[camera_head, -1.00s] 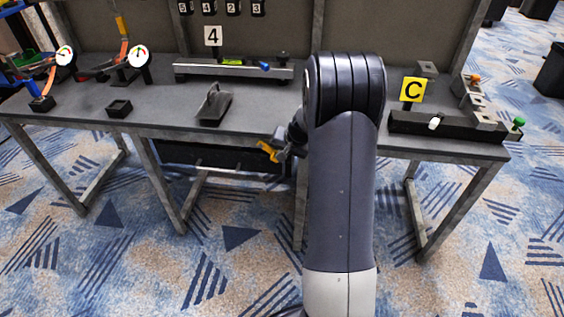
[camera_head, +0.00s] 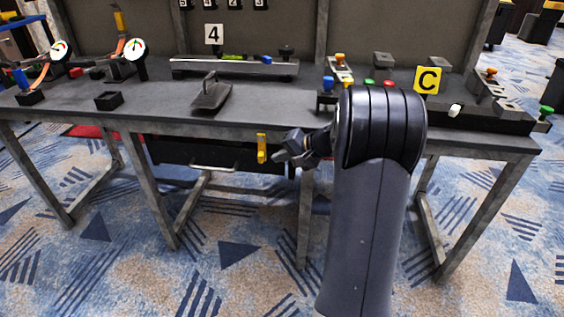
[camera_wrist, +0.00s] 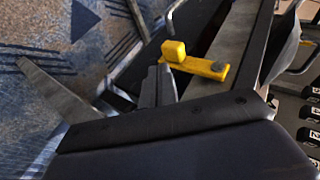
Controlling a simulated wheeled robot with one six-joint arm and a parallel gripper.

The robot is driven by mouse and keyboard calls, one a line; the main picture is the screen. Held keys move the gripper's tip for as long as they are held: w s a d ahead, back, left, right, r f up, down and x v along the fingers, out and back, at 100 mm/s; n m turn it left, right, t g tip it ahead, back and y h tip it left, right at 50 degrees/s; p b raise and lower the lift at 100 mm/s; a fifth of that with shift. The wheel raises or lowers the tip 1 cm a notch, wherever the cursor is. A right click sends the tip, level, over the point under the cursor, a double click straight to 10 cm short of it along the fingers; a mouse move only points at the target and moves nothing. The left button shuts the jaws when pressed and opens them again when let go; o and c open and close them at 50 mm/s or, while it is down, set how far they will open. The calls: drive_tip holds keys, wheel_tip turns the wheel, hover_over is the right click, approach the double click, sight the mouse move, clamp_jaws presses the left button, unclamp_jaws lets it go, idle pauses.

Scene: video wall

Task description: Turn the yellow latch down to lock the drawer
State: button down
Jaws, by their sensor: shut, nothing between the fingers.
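The yellow latch (camera_head: 261,148) stands upright on the table's front rail in the head view, at the right part of the black drawer (camera_head: 190,152). In the wrist view the latch (camera_wrist: 200,66) has its round pivot toward the table side and its block-shaped knob toward the floor side, so it points down. The drawer sits under the tabletop with a pale bar handle (camera_head: 212,168). My gripper (camera_head: 282,154) is shut and empty, just right of the latch with a small gap in the head view. In the wrist view its dark fingers (camera_wrist: 158,84) are near the knob; contact is unclear.
The grey table (camera_head: 150,112) carries a dark scoop-like part (camera_head: 212,94), a small black box (camera_head: 109,100), gauges (camera_head: 134,48) and a yellow C sign (camera_head: 428,80). Table legs (camera_head: 303,220) stand below. The floor in front is open.

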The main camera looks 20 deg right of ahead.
drive_tip(key=shift+r, duration=0.1)
drive_tip(key=shift+r+p, duration=0.4)
drive_tip(key=shift+r, duration=0.3)
